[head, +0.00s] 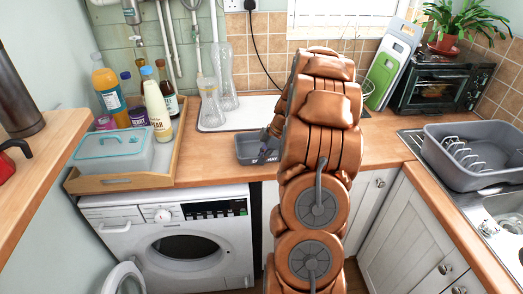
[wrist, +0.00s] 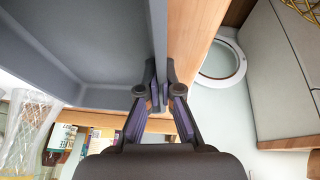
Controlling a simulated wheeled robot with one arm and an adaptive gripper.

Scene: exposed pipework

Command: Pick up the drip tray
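The drip tray (head: 248,151) is a small grey open tray on the wooden counter, just left of my arm in the head view. Its right part is hidden behind my arm. In the wrist view the tray (wrist: 85,45) fills the upper left, with its side wall running down to my fingertips. My gripper (wrist: 160,85) has its two fingers close together, one on each side of that wall, and looks shut on it. In the head view only a dark bit of my gripper (head: 266,150) shows at the tray's right side.
Glass vases (head: 210,103) stand on a white board (head: 238,113) behind the tray. A wooden tray (head: 88,185) with bottles and a lidded box is to the left. A toaster oven (head: 443,88) and a dish rack (head: 470,155) are to the right. The washing machine (head: 170,235) is below.

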